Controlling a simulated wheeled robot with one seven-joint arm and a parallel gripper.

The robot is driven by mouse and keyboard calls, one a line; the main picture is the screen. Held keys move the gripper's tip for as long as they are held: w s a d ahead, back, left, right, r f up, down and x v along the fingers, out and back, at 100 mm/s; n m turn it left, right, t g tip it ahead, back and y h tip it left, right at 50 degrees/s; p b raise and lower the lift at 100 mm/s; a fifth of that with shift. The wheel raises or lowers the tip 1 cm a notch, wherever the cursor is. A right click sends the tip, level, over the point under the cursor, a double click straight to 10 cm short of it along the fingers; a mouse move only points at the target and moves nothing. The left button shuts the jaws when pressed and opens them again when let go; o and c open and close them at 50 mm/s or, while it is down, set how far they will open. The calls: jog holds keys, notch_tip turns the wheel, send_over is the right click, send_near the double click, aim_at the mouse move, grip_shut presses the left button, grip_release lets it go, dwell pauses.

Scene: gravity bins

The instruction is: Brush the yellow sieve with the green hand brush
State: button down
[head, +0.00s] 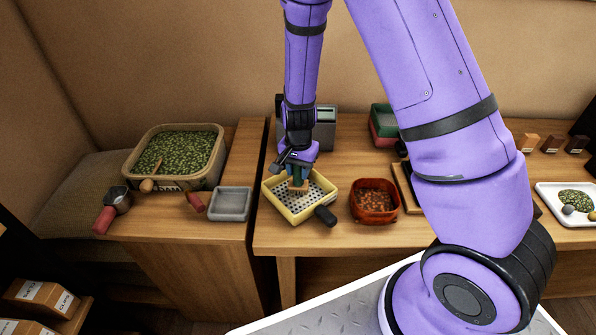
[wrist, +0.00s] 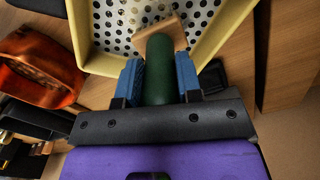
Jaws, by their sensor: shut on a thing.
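The yellow sieve (head: 272,205) sits on the middle table, with a perforated white floor and a dark handle (head: 325,215) toward the front right. My gripper (head: 296,175) is shut on the green hand brush, over the sieve. In the wrist view the green brush handle (wrist: 157,75) is between my gripper's blue fingers (wrist: 158,82). The brush's wooden head (wrist: 160,33) shows over the sieve's holed floor; its wooden end is also in the head view (head: 298,187). I cannot tell whether the bristles touch the floor. The sieve's yellow wall also shows in the wrist view (wrist: 220,30).
An orange-red bowl (head: 374,216) of reddish bits stands right of the sieve. A grey tray (head: 230,204) and a large bin (head: 195,184) of green bits are at left. A grey metal box (head: 326,127) stands behind. A white tray (head: 552,205) is far right.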

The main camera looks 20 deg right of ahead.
jog(key=shift+s, duration=0.1)
jog(key=shift+s+a+r, duration=0.1)
jog(key=shift+s+a, duration=0.3)
jog(key=shift+s, duration=0.35)
jog(key=shift+s+a, duration=0.4)
jog(key=shift+s, duration=0.3)
jog(key=shift+w+d, duration=0.45)
jog(key=shift+w, duration=0.35)
jog(key=shift+w+d, duration=0.4)
jog(key=shift+w, duration=0.35)
jog(key=shift+s, duration=0.15)
jog(key=shift+s+a, duration=0.45)
jog(key=shift+s, duration=0.3)
jog(key=shift+s+a, duration=0.4)
jog(key=shift+s, duration=0.3)
jog(key=shift+w, duration=0.15)
jog(key=shift+w+d, duration=0.45)
jog(key=shift+w, duration=0.25)
jog(key=shift+w+d, duration=0.4)
jog(key=shift+w, duration=0.3)
